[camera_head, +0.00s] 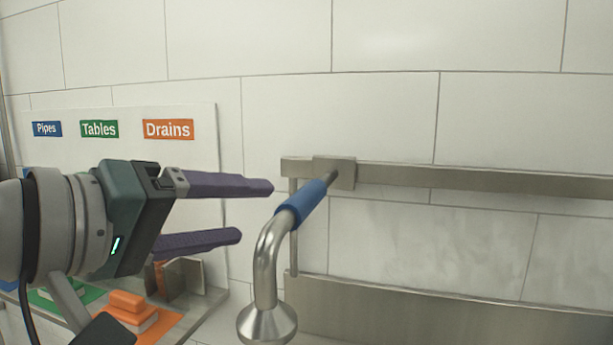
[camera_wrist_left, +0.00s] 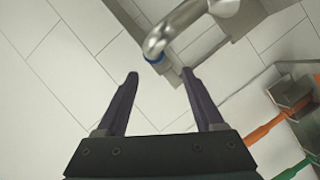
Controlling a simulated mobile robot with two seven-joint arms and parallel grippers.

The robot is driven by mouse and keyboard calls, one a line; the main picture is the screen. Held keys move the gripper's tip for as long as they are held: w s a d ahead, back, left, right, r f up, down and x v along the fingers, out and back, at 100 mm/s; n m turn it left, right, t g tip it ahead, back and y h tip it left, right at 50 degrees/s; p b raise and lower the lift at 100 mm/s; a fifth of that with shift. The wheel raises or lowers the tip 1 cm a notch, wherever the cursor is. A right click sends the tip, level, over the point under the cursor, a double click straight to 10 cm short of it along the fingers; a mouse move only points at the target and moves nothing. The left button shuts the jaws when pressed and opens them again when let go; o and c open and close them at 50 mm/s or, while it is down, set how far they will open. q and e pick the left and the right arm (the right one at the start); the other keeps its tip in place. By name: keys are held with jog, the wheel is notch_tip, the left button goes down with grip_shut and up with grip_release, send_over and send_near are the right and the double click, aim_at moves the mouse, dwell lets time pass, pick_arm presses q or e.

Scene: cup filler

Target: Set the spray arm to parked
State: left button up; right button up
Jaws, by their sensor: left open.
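The spray arm (camera_head: 265,262) is a curved metal pipe with a flared nozzle at its lower end and a blue grip sleeve (camera_head: 301,204). It meets a bracket (camera_head: 338,172) on the wall rail. In the head view my left gripper (camera_head: 256,211) is open, with its dark purple fingers pointing right, just left of the sleeve and apart from it. In the left wrist view the spray arm (camera_wrist_left: 178,28) lies beyond the fingertips (camera_wrist_left: 160,75), with little of the blue showing. Nothing is between the fingers. My right gripper is not in view.
A metal rail (camera_head: 480,183) runs right along the tiled wall, above a steel panel (camera_head: 450,318). At left stands a white board with Pipes, Tables and Drains labels (camera_head: 168,129). Below it, a shelf holds an orange brush (camera_head: 130,309) and metal dividers (camera_head: 180,280).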

aim_at(300, 202)
pick_arm(q)
jog(key=x, duration=0.7)
jog(key=r+x, duration=0.1)
jog(key=x, duration=0.2)
jog(key=shift+w+d, duration=0.35)
jog(key=shift+c, duration=0.2)
grip_shut()
dwell(0.9)
